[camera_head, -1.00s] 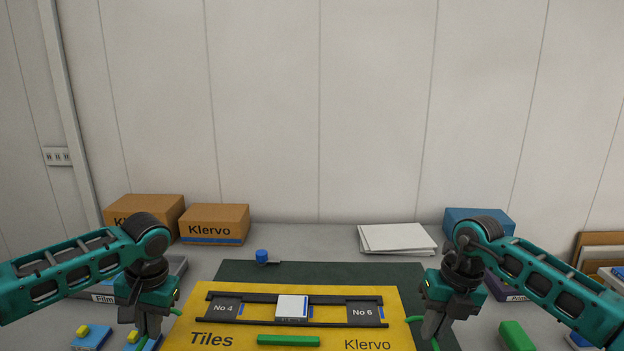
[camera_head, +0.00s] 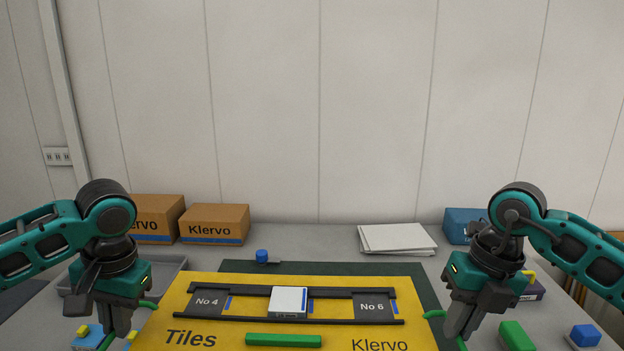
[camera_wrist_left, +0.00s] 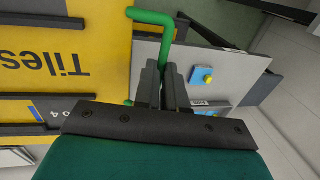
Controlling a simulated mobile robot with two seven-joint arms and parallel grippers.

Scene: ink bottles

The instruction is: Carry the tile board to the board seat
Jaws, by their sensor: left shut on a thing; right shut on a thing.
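The yellow tile board (camera_head: 240,290), marked "Tiles" and "Klervo", has a dark rail frame with plates "No 4" (camera_head: 207,302) and "No 6" (camera_head: 374,307). A white tile block (camera_head: 288,301) sits between them, and a green bar (camera_head: 284,340) lies along the front. My left gripper (camera_head: 114,332) is shut on the board's left green handle (camera_head: 148,304); the wrist view shows this handle (camera_wrist_left: 150,16) running into the fingers (camera_wrist_left: 163,86). My right gripper (camera_head: 456,330) is shut on the right green handle (camera_head: 433,314). The board looks about level. I cannot make out the board seat for certain.
A dark green mat (camera_head: 330,267) shows behind the board. Klervo boxes (camera_head: 214,224), white sheets (camera_head: 397,238) and a blue box (camera_head: 462,226) stand at the back. A blue-capped item (camera_head: 262,256) is behind the board. A green block (camera_head: 516,336) and blue block (camera_head: 585,336) lie at right.

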